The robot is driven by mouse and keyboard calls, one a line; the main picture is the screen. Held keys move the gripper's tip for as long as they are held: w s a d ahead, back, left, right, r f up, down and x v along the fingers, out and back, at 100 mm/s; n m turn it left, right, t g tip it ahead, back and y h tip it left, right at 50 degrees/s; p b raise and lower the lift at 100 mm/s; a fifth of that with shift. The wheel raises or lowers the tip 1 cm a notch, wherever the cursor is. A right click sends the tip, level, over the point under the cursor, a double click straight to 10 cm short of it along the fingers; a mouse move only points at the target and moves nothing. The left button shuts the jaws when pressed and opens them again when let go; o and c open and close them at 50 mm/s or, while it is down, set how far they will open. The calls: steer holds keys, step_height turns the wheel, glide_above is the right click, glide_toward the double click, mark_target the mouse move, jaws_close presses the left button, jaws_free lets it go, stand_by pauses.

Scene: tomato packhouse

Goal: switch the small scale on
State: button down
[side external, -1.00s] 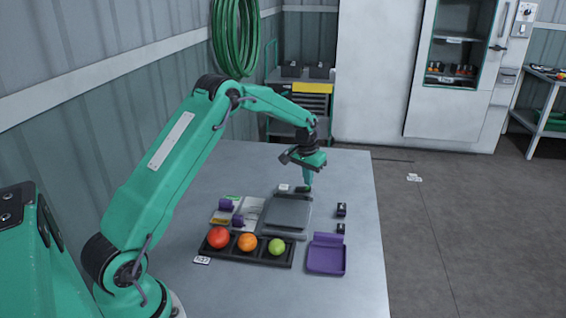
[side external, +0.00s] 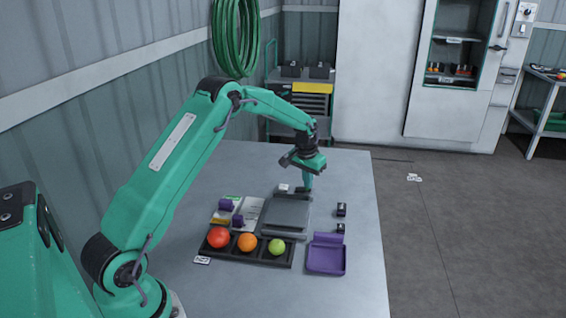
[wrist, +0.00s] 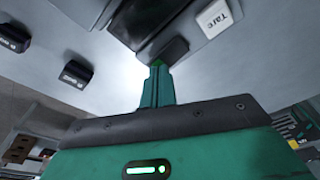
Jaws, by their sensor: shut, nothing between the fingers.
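The small scale (side external: 287,212) is a grey unit with a flat square pan, in the middle of the table in the side view. Its edge also shows at the top of the wrist view (wrist: 150,15). At its far side is a white key (side external: 284,187), marked "Tare" in the wrist view (wrist: 216,17). A dark key or switch (wrist: 173,49) lies next to it. My gripper (side external: 305,189) is shut and empty, pointing down at the scale's far right corner. In the wrist view its fingertips (wrist: 157,66) are at the dark switch; contact is unclear. No display reading is visible.
A black tray (side external: 208,249) with red, orange and green tomatoes stands in front of the scale. A purple tray (side external: 326,261) is at front right. Two small black blocks (side external: 341,209) (side external: 340,228) stand right of the scale. Cards and purple pieces (side external: 226,205) lie left.

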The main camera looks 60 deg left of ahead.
steer(key=shift+f, duration=0.3)
steer(key=shift+r, duration=3.55)
